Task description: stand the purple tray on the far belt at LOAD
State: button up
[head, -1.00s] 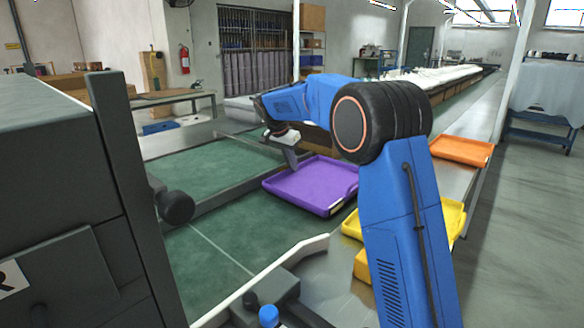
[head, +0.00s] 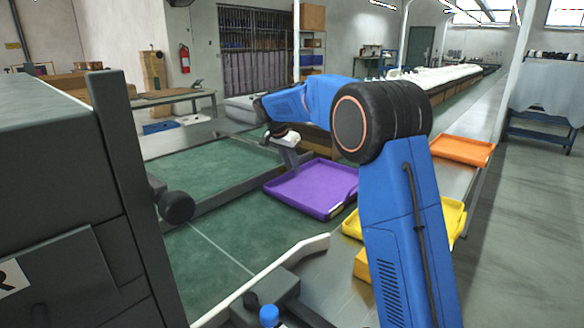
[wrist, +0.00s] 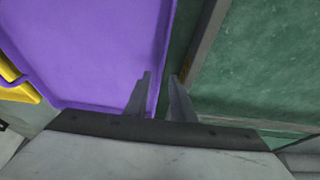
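The purple tray (head: 312,187) lies flat on the near green belt (head: 235,238), against the divider rail. Its near right corner has a small pale label. My gripper (head: 290,156) is at the tray's far left edge, pointing down. In the wrist view, the fingers (wrist: 158,95) stand apart on either side of the purple tray's rim (wrist: 161,75), one over the inside of the tray and one outside it. A gap shows between them. The far belt (head: 205,168) is bare where it shows, beyond the rail. I can make out no LOAD marking.
Yellow trays (head: 352,226) stand right of the near belt, partly behind my arm. An orange tray (head: 462,150) lies further back on the right. A divider rail (head: 225,196) runs between the belts. A white guide bar (head: 262,280) crosses the near belt's front.

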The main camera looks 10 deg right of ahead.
jog(key=v, duration=1.1)
jog(key=shift+r, duration=0.2)
jog(key=shift+s+a, duration=0.1)
